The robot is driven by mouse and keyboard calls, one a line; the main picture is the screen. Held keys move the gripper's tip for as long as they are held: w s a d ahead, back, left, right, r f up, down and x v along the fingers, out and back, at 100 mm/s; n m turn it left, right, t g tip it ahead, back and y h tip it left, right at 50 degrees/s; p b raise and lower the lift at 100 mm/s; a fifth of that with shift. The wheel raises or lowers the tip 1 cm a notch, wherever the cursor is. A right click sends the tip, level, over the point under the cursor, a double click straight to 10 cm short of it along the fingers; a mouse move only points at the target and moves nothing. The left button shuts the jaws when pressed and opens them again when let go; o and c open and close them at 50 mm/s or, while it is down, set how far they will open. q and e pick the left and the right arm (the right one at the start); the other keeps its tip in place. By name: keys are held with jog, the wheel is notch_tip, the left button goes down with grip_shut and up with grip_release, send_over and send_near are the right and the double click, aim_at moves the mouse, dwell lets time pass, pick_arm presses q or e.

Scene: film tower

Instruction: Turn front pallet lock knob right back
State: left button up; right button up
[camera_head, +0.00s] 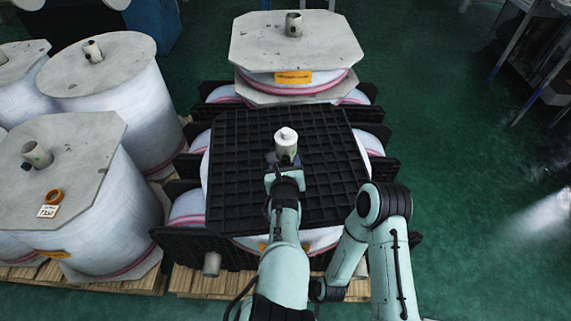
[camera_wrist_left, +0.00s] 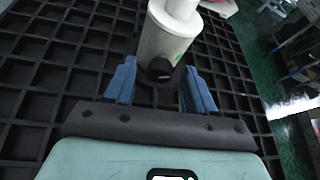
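The front pallet (camera_head: 340,190) is a black grid lying flat over the front film roll. A grey post with a white cap (camera_head: 286,143), probably the lock, stands at its middle. In the left wrist view a small dark round knob (camera_wrist_left: 160,70) juts from the post's (camera_wrist_left: 165,42) near side, with a green mark above it. My left gripper (camera_wrist_left: 159,76) is open, its blue fingers on either side of the dark knob, with gaps visible on both sides. In the head view, the gripper (camera_head: 284,168) is just on the near side of the post. My right gripper is out of view.
Another wrapped roll (camera_head: 295,75) with a grey top plate stands behind the pallet. Green floor (camera_head: 480,220) is open to the right, with a metal rack farther off.

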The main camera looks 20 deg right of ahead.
pick_arm(q)
grip_shut()
jog(key=shift+a+n+h, duration=0.15)
jog(key=shift+n+h, duration=0.25)
jog(key=shift+n, duration=0.4)
jog(key=shift+w+n+g+h, duration=0.1)
jog(key=shift+n+g+h, duration=0.2)
jog(key=shift+n+h, duration=0.1)
jog(key=shift+a+f+n+h, duration=0.1)
jog(key=shift+n+h, duration=0.2)
jog(key=shift+n, duration=0.4)
jog(key=shift+n+h+b, duration=0.3)
jog(key=shift+n+h, duration=0.1)
jog(key=shift+n, duration=0.1)
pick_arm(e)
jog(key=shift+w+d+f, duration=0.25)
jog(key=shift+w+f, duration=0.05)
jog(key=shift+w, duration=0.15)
